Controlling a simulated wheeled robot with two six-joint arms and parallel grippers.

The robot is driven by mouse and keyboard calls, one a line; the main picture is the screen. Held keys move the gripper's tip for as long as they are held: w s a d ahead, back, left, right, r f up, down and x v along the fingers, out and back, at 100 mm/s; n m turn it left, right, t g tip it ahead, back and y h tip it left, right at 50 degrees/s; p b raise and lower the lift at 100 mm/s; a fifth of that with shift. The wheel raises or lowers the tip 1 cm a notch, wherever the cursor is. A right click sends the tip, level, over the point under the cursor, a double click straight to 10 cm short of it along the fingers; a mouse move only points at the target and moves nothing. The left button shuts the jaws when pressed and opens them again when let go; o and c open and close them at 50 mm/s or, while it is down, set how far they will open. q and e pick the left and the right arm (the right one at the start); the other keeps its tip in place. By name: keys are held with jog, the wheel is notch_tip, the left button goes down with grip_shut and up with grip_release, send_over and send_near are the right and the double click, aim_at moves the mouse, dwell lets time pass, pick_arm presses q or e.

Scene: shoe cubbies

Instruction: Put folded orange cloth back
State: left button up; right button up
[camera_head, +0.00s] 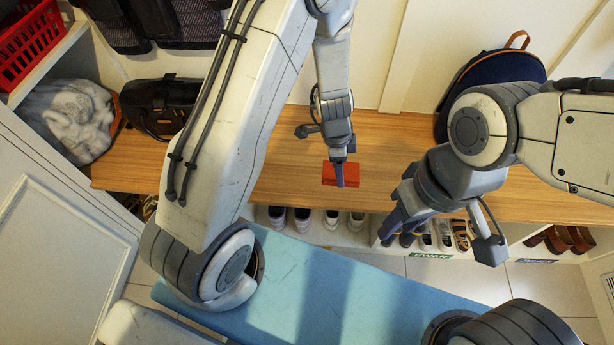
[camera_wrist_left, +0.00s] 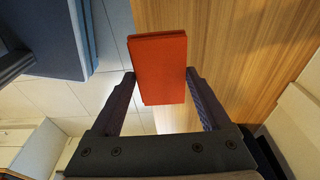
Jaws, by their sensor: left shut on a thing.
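The folded orange-red cloth (camera_head: 328,173) is a flat, compact rectangle held just over the wooden bench top (camera_head: 275,180) in the head view. My left gripper (camera_head: 340,174) is shut on it. In the left wrist view the cloth (camera_wrist_left: 160,68) sits between the two fingers of the left gripper (camera_wrist_left: 160,85), with the bench on the right and the tiled floor on the left. My right gripper (camera_head: 396,232) points down at the bench's front edge, above the shoe cubbies. I cannot tell how far its fingers are apart.
Shoes (camera_head: 302,217) stand in cubbies under the bench, one labelled EWAN (camera_head: 431,255). A red basket (camera_head: 28,42), a fluffy grey bundle (camera_head: 68,118) and a black bag (camera_head: 160,105) are at the left. A navy backpack (camera_head: 495,70) leans on the wall. The bench's middle looks clear.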

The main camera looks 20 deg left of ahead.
pick_arm(q)
jog(key=a+f, duration=0.2)
jog(key=a, duration=0.1)
jog(key=w+a+f, duration=0.1)
jog(key=a+f, duration=0.1)
jog(key=a, duration=0.1)
jog(key=w+a+f+b, duration=0.1)
jog(key=a+f, duration=0.1)
jog(key=a, duration=0.2)
jog(key=shift+w+a+f, duration=0.1)
jog(key=shift+w+f, duration=0.05)
jog(key=shift+f, duration=0.05)
notch_tip(320, 180, down, 4)
jog(key=shift+f+b, duration=0.1)
jog(key=shift+b, duration=0.75)
jog(key=o, duration=1)
jog(key=shift+o, duration=0.2)
